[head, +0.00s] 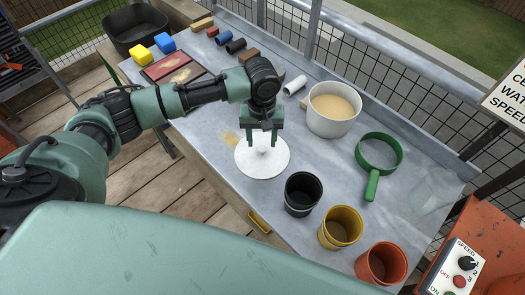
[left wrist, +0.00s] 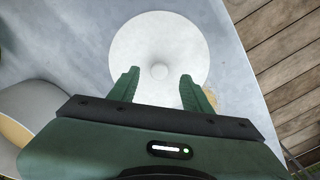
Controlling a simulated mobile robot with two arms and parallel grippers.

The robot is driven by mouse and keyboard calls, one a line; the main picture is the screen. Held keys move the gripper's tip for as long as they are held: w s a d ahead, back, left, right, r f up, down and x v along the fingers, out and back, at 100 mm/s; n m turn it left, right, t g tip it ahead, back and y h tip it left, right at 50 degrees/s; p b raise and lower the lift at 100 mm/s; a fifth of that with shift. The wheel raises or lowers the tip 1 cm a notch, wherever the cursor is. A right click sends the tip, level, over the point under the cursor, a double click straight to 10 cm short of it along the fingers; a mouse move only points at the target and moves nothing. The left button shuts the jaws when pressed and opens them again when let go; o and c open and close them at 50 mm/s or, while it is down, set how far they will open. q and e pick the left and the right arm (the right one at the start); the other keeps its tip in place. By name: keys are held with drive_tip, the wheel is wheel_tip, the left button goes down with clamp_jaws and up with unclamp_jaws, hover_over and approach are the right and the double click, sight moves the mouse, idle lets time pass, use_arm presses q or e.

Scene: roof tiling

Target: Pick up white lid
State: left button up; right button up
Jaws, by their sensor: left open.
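The white lid (head: 262,162) is a round disc with a small knob on top, lying flat on the grey table. It also shows in the left wrist view (left wrist: 158,40), with its knob near the gap between the fingers. My left gripper (head: 262,142) is open, pointing down over the lid, with its fingers on either side of the knob in the head view. I cannot tell whether the fingers touch the lid. My left gripper in the left wrist view (left wrist: 158,90) holds nothing. My right gripper is not in view.
A white pot (head: 331,112) of beige liquid stands right of the gripper. A green ring with a handle (head: 379,155) lies further right. Black (head: 303,195), yellow (head: 340,228) and orange (head: 381,263) cups line the front edge. Blocks and rolls lie at the back.

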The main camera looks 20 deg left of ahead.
sight(262, 148)
use_arm(q)
wheel_tip(262, 148, down, 4)
drive_tip(key=shift+w+f+p, duration=0.1)
drive_tip(key=shift+w+p, duration=0.05)
drive_tip(key=shift+p, duration=0.2)
clamp_jaws()
